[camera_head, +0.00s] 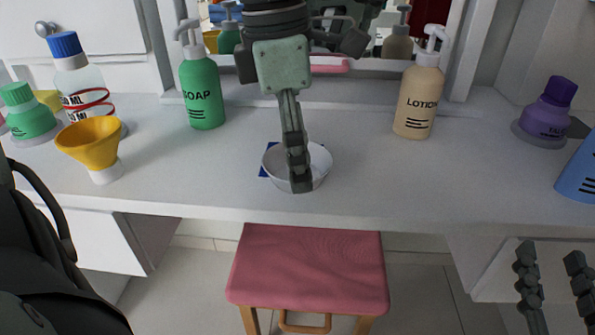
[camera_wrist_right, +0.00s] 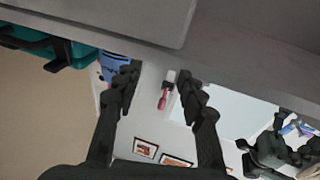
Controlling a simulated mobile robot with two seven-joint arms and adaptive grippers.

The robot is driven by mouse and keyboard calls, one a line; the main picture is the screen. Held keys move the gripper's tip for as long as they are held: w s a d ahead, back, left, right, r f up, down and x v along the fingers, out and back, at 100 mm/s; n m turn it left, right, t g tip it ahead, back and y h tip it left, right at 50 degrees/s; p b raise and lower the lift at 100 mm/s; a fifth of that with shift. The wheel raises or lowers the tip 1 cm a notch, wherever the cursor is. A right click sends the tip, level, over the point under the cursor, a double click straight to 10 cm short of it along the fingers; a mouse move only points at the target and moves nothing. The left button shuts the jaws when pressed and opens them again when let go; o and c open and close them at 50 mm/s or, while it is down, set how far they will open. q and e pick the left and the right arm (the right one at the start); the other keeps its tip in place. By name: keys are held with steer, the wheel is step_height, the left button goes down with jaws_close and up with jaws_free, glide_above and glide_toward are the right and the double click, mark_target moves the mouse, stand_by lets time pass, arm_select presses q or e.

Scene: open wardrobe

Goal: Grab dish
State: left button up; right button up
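The dish, a small pale bowl (camera_head: 320,165), sits near the front middle of the white table in the head view. It partly covers a blue patch (camera_head: 264,172). My left gripper (camera_head: 299,180) points down from above, and its fingers overlap the bowl in the picture. They are seen edge-on, so I cannot tell whether they are apart or touch the bowl. My right gripper (camera_head: 553,272) is open and empty at the lower right, in front of the table. Its spread fingers (camera_wrist_right: 157,84) also show in the right wrist view.
A green soap bottle (camera_head: 203,95) and a lotion bottle (camera_head: 418,98) stand behind the bowl. A yellow funnel-shaped item (camera_head: 90,143) is at left. Purple (camera_head: 545,118) and blue (camera_head: 580,172) bottles are at right. A pink stool (camera_head: 308,268) stands in front.

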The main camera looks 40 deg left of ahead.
arm_select(q)
steer(key=c, duration=1.2)
steer(key=shift+o, duration=0.2)
